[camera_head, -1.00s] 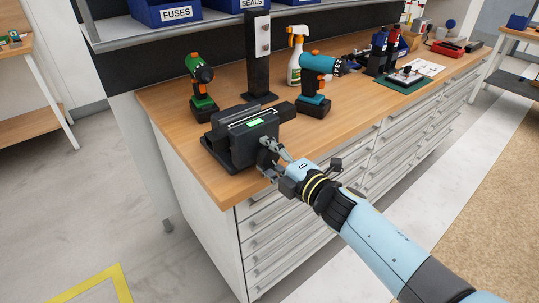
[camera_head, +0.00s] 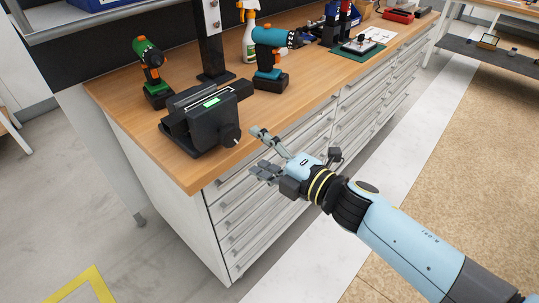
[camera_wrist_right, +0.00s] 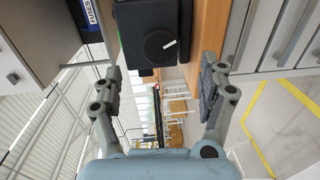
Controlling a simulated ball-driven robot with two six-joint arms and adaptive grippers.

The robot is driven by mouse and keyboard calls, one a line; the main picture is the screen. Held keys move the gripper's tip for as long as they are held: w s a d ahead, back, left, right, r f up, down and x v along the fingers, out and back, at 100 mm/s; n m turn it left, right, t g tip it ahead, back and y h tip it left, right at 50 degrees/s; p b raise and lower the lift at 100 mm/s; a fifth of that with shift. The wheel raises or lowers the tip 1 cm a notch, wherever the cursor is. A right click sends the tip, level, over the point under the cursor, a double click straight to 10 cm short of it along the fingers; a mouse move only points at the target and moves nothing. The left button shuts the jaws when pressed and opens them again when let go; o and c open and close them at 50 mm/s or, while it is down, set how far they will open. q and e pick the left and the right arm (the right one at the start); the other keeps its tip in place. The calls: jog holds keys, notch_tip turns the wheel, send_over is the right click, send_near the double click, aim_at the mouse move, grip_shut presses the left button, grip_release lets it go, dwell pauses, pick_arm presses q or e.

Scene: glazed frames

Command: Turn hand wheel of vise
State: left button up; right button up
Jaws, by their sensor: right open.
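The black vise (camera_head: 203,118) stands on the wooden workbench near its front left corner, with a small green display on top. Its round dark hand wheel (camera_head: 229,134) is on the side facing my right gripper. In the right wrist view the hand wheel (camera_wrist_right: 160,46) shows face-on with a white mark pointing to the upper right side. My right gripper (camera_head: 262,152) is open and empty, in front of the bench edge and apart from the wheel. In the right wrist view its two fingers (camera_wrist_right: 161,85) stand wide apart, with the wheel beyond and between them. My left gripper is not in view.
A green drill (camera_head: 150,66) stands behind the vise, and a blue drill (camera_head: 268,55) and a spray bottle (camera_head: 249,36) stand to the right. A dark post (camera_head: 210,45) rises behind. Drawers (camera_head: 250,215) fill the bench front.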

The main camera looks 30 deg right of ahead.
jog(key=v, duration=0.2)
jog(key=shift+s+d, duration=0.1)
jog(key=shift+s, duration=0.2)
dwell(0.7)
jog(key=s+d+f+m+g+h+b, duration=0.2)
jog(key=s+f+m+b, duration=0.15)
jog(key=f, duration=0.85)
jog(key=s+d+f+m+g+h+b, duration=0.1)
jog(key=s+d+f+m+g+b, duration=0.25)
jog(key=f, duration=0.75)
jog(key=s+d+f+m+h+b, duration=0.15)
jog(key=s+f+b, duration=0.35)
jog(key=f, duration=0.7)
jog(key=s+d+f+m+g, duration=0.1)
jog(key=s+f+m+g, duration=0.2)
jog(key=s+f, duration=0.3)
jog(key=s+d+f+m+g+h+b, duration=0.1)
jog(key=s+f+m+g, duration=0.2)
jog(key=s, duration=1.1)
jog(key=s+d+f+m+g+h+b, duration=0.1)
jog(key=s+f+m+g, duration=0.2)
jog(key=s+f+m, duration=0.4)
jog(key=s+f, duration=0.1)
jog(key=s, duration=0.2)
jog(key=shift+s+d+f+g, duration=0.15)
jog(key=shift+f+g, duration=0.15)
jog(key=shift+g, duration=0.05)
